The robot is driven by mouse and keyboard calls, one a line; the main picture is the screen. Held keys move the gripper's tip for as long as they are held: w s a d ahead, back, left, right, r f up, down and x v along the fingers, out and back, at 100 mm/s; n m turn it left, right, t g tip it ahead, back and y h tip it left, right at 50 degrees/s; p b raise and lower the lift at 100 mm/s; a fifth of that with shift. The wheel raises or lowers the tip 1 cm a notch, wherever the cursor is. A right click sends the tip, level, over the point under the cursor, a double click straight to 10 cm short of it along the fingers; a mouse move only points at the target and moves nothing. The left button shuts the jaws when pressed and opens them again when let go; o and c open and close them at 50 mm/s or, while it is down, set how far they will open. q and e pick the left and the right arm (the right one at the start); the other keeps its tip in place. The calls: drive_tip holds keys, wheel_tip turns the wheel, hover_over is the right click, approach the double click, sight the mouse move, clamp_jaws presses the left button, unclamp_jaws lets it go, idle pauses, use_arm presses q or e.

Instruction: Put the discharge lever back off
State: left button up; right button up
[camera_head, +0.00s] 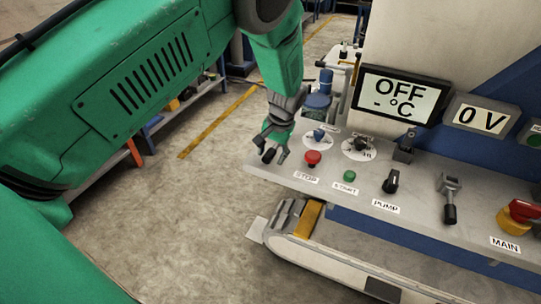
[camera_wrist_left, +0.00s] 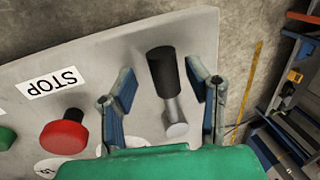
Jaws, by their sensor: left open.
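The discharge lever, a black handle on a metal stem, is at the left end of the grey control panel (camera_head: 330,186). In the left wrist view, the lever (camera_wrist_left: 163,72) shows whole, its black end toward the panel edge. My left gripper (camera_head: 274,148) is open over that end of the panel. In the left wrist view its two fingers (camera_wrist_left: 160,90) stand on either side of the lever, with gaps visible on both sides. In the head view the gripper partly covers the lever (camera_head: 268,156). My right gripper is not in view.
A red STOP button (camera_head: 312,158) is close beside the gripper. A green START button (camera_head: 349,176), a PUMP knob (camera_head: 391,181), another lever (camera_head: 449,198) and a red-yellow MAIN switch (camera_head: 517,216) follow to the right. Screens (camera_head: 401,95) stand behind. Open floor lies left of the panel.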

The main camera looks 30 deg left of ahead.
use_arm(q)
drive_tip(key=shift+s+f, duration=0.1)
drive_tip(key=shift+s, duration=0.1)
drive_tip(key=shift+r, duration=0.25)
wheel_tip(320, 180, up, 11)
drive_tip(key=d, duration=0.2)
drive_tip(key=shift+w+d, duration=0.15)
drive_tip(key=shift+d, duration=0.15)
drive_tip(key=shift+a, duration=0.2)
